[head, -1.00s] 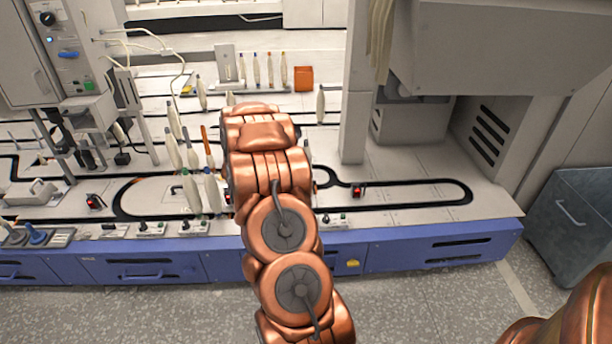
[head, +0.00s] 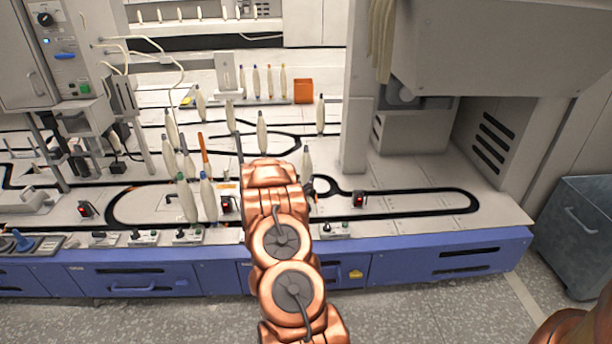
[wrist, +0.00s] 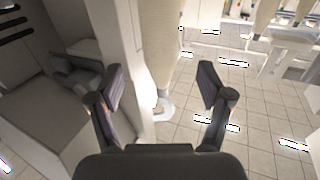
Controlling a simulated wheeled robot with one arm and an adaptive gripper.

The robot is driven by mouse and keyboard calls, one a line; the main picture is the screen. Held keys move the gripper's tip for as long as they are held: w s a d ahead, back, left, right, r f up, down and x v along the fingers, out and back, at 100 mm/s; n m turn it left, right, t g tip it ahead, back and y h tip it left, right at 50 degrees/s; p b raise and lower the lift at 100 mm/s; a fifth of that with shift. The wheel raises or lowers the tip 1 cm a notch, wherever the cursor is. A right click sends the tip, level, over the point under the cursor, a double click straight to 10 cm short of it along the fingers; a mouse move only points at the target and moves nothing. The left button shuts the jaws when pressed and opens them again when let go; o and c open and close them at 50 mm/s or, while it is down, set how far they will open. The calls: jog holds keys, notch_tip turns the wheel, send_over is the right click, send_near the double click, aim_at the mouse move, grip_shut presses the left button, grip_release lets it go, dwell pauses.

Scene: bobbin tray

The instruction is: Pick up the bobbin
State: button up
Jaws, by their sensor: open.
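In the wrist view my gripper (wrist: 160,86) is open, its two dark fingers well apart. A large cream bobbin (wrist: 156,45) comes down from the top of that view, in line with the gap between the fingers, with a pale round foot below it. No contact with the fingers shows. In the head view my copper arm hides most of the gripper. Cream bobbins stand upright close to the arm's end, one beyond it (head: 262,132) and one to its right (head: 306,160). I cannot tell which bobbin the wrist view shows.
Several more bobbins, including one with an orange top (head: 204,150), stand left of the arm. An orange block (head: 303,91) lies at the back. A pale machine column (head: 357,130) rises to the right. The right part of the table (head: 420,170) is mostly clear.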

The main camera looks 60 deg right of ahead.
aim_at(304, 173)
jog(key=shift+w+d+f, duration=0.1)
jog(key=shift+d+f, duration=0.2)
jog(key=shift+f, duration=0.25)
jog(key=shift+w+d+r, duration=0.2)
jog(key=shift+d, duration=0.4)
jog(key=shift+f+b+x, duration=0.2)
jog(key=shift+b+x, duration=0.8)
jog(key=shift+x, duration=1.8)
jog(key=shift+r, duration=0.15)
jog(key=c, duration=1.3)
